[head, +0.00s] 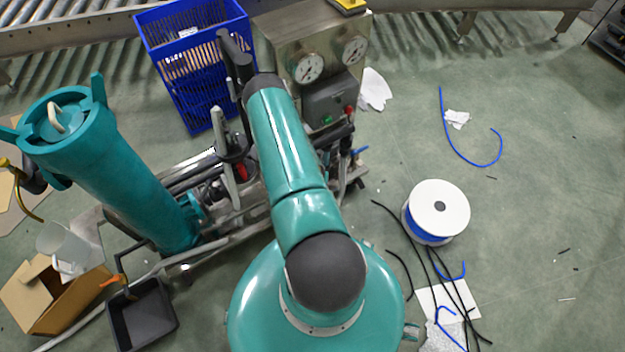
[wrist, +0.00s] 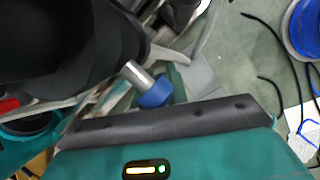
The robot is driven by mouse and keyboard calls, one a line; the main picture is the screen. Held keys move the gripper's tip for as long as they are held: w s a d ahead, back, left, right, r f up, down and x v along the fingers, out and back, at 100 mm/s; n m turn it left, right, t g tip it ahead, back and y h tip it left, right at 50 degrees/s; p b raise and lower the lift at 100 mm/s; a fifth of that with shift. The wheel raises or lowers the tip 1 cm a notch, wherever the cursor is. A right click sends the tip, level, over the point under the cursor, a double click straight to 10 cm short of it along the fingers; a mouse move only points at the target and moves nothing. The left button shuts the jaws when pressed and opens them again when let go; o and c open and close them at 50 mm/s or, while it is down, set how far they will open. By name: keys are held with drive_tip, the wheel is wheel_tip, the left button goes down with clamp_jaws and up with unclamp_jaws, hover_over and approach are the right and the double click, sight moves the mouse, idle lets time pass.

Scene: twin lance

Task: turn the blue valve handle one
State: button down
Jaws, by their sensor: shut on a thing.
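The blue valve handle shows in the wrist view as a rounded blue end (wrist: 156,92) on a short bare metal stem. The stem comes out at the edge of the dark mass of my gripper (wrist: 125,55). My gripper is shut on the handle, though its dark jaws fill the upper left and hide the contact. In the head view my teal arm reaches up over the pipe skid (head: 215,240). The arm covers part of the skid, and I cannot make out the gripped handle there. A small blue piece (head: 360,151) shows at the skid's right end.
A teal vessel (head: 110,165) stands left of my arm. A gauge panel (head: 310,50) and blue crate (head: 195,60) stand behind. A cable spool (head: 438,210) and loose cables lie on the right. A black tray (head: 142,318) and cardboard box (head: 50,298) are front left. The far right floor is mostly clear.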

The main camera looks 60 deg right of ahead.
drive_tip(key=shift+w+d, duration=0.1)
drive_tip(key=shift+w, duration=0.15)
drive_tip(key=shift+d+r+h, duration=0.15)
drive_tip(key=shift+h, duration=0.25)
drive_tip(key=c, duration=1.4)
unclamp_jaws()
drive_tip(key=shift+a, duration=0.2)
drive_tip(key=shift+s+a, duration=0.1)
drive_tip(key=v, duration=1.3)
drive_tip(key=shift+d+r, duration=0.25)
drive_tip(key=shift+r, duration=0.2)
